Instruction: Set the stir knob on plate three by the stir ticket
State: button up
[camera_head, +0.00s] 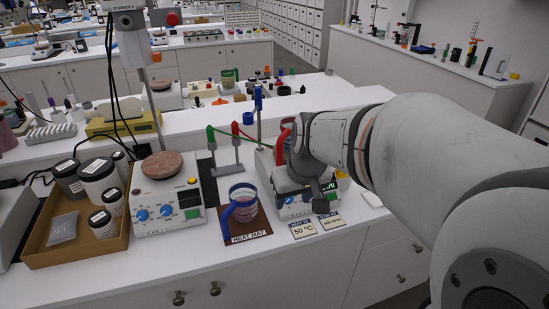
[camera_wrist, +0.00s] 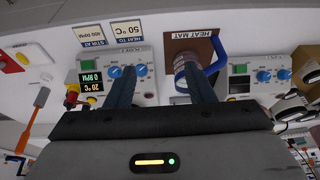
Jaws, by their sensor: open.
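The hot plate under my arm (camera_head: 290,208) has two blue knobs on its front. In the wrist view, which is upside down, they are a knob (camera_wrist: 114,72) and a second knob (camera_wrist: 142,71); I cannot read which is stir. Its display (camera_wrist: 91,82) reads 0 RPM and 20 °C. The stir ticket (camera_wrist: 91,36) lies in front of the plate; its number is too small to be sure of. The heat ticket (camera_head: 303,230) beside it reads 50 °C. My gripper (camera_wrist: 159,70) is open and empty, one finger overlapping the knob area, the other over the heat mat.
The heat mat (camera_head: 246,239) holds a beaker with a blue handle (camera_head: 242,203), beside the plate. Another hot plate (camera_head: 167,205) and a box of jars (camera_head: 70,252) stand farther left. Clamp stands and cables rise behind. The counter's front strip is mostly clear.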

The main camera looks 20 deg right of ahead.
jog(key=w+d+f+b, duration=0.2)
jog(key=w+d+f, duration=0.6)
jog(key=w+d, duration=0.45)
jog(key=shift+t, duration=0.4)
jog(key=shift+p+x, duration=0.7)
jog(key=shift+x, duration=3.2)
jog(key=shift+w+a, duration=0.1)
jog(key=shift+c, duration=0.6)
jog(key=c, duration=0.9)
